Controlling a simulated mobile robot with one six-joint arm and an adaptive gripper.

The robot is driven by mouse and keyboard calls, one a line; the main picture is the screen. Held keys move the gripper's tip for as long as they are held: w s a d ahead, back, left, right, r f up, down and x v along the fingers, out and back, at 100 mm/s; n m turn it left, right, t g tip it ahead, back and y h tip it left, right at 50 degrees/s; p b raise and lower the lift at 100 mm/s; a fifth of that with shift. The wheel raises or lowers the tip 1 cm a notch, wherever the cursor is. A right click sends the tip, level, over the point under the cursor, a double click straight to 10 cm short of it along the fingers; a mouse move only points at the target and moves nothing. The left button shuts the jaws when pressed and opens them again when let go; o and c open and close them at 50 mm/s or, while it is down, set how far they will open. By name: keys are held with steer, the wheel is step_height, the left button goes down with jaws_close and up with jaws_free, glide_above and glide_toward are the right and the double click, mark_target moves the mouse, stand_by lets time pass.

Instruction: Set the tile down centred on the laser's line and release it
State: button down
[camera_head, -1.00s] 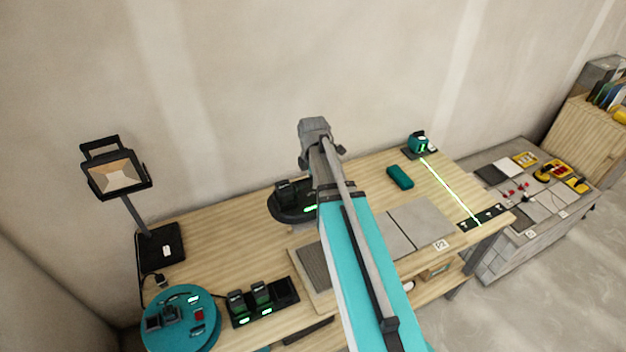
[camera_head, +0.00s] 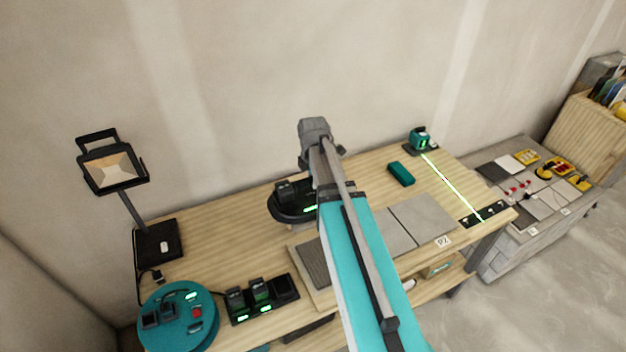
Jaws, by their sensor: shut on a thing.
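The laser (camera_head: 419,140) is a small teal and black unit at the back right of the bench. Its green line (camera_head: 452,187) runs forward to a black marked strip (camera_head: 483,214) at the bench's right end. Pale grey tiles (camera_head: 424,216) lie side by side on a wooden board, left of the line. A darker ribbed tile (camera_head: 314,262) lies at the board's left. My teal and grey arm crosses the middle of the view and covers part of the board. My gripper is hidden, and I cannot make out a tile held in it.
A teal block (camera_head: 401,173) lies between the tiles and the laser. A work lamp (camera_head: 158,241), a teal round case (camera_head: 180,318), a charger strip (camera_head: 262,297) and a black round device (camera_head: 290,212) stand on the left half. A second, lower bench (camera_head: 490,262) is at right.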

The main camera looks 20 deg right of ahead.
mark_target(313, 193)
steer(key=shift+f+b, duration=1.75)
steer(key=shift+f, duration=0.35)
steer(key=shift+s, duration=0.15)
